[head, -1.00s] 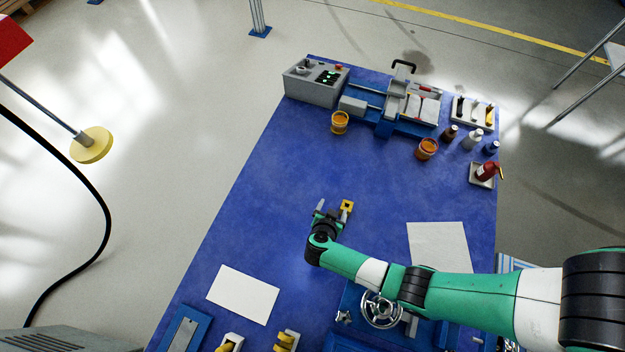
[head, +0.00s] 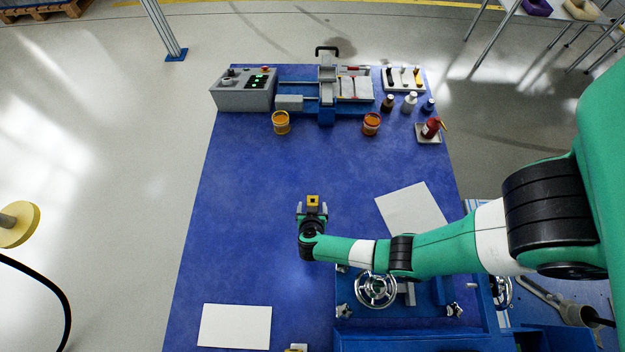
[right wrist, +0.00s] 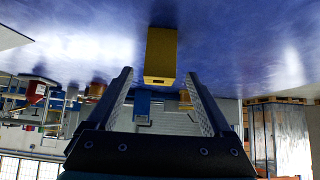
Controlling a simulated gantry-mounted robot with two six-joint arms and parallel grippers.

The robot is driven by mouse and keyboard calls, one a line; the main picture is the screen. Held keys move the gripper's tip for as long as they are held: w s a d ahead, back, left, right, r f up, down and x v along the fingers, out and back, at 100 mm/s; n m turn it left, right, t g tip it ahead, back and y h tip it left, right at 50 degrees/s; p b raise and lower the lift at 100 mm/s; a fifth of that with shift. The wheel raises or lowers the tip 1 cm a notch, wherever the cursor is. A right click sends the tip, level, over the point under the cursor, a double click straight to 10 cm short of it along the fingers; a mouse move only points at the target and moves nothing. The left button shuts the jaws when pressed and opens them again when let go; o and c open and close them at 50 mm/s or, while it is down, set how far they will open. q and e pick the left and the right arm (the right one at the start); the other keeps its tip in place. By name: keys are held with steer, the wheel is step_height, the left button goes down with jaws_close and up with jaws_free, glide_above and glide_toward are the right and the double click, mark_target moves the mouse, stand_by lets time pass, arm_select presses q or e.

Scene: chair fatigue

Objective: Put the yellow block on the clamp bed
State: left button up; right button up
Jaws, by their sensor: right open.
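The yellow block (head: 313,201) is on the blue table mat, near the middle of the table. My right gripper (head: 311,209) is open, with the block just beyond and between the line of its fingertips. In the right wrist view the block (right wrist: 161,55) appears ahead of the two spread fingers (right wrist: 158,77), with nothing held between them. A grey and blue machine (head: 326,95) with a sliding bed stands at the back, and a blue fixture with a handwheel (head: 376,289) stands at the front right. I cannot tell which carries the clamp bed. My left gripper is not in view.
White sheets lie at right (head: 411,211) and front left (head: 235,326).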

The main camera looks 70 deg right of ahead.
mark_target(313, 204)
steer(key=f+b, duration=0.1)
steer(key=d+f+b, duration=0.2)
steer(key=f+b, duration=0.1)
steer(key=shift+w+d, duration=0.1)
steer(key=shift+w, duration=0.15)
steer(key=shift+d+f, duration=0.15)
steer(key=shift+d, duration=0.1)
steer(key=shift+w, duration=0.15)
steer(key=shift+c, duration=0.3)
jaws_close()
steer(key=shift+r, duration=0.2)
